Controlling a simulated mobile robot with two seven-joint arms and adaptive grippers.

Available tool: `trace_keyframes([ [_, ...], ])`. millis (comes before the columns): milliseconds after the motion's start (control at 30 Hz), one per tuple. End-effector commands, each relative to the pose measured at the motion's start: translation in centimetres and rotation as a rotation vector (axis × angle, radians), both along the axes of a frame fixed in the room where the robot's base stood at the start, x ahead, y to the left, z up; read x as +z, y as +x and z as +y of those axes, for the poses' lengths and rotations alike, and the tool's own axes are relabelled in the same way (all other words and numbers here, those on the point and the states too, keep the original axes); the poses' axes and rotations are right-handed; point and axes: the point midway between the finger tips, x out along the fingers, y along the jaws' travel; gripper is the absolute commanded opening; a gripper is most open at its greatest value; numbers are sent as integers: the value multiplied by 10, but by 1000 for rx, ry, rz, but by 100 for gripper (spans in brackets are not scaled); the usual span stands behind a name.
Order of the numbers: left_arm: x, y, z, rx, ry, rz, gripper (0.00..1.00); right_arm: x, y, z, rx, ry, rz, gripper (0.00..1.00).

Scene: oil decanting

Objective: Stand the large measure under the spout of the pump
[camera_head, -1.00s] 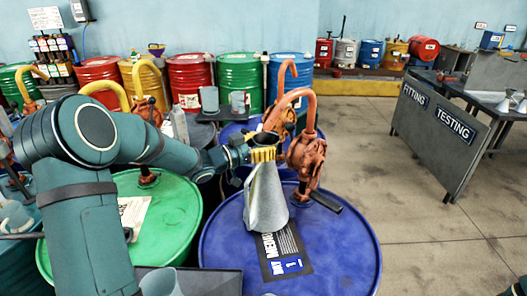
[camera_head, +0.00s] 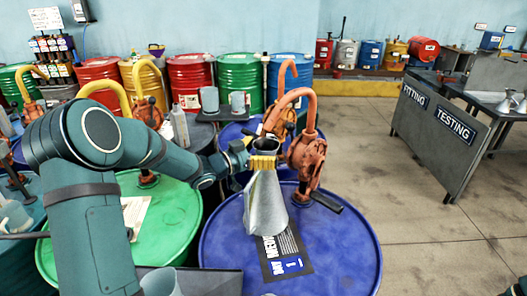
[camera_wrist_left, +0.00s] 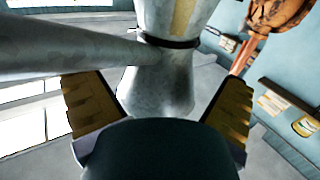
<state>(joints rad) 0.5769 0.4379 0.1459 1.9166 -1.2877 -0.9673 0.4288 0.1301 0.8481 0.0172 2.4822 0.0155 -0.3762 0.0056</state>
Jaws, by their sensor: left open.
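The large measure (camera_head: 265,208) is a grey metal jug with a wide base and narrow neck. It stands upright on the blue drum (camera_head: 335,245), partly over its dark label. In the left wrist view the open fingers (camera_wrist_left: 160,108) stand either side of the measure (camera_wrist_left: 165,75), with gaps visible.
A green drum (camera_head: 165,225) stands left of the blue one under my left arm. Another grey vessel (camera_head: 160,282) shows at the bottom edge. The pump's dark handle (camera_head: 327,202) sticks out to the right. Floor on the right is clear up to the testing bench (camera_head: 440,135).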

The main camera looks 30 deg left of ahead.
Motion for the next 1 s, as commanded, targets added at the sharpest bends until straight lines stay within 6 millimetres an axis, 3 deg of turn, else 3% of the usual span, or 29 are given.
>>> trace_keyframes([
  [167,3,-10,7,3,1,-1,99,2,0,0,0,1,0,62],
  [633,4,-86,53,3,1,0,99,2,0,0,0,0,0,62],
  [1000,4,-103,62,0,0,0,99,2,0,0,0,0,0,62],
])
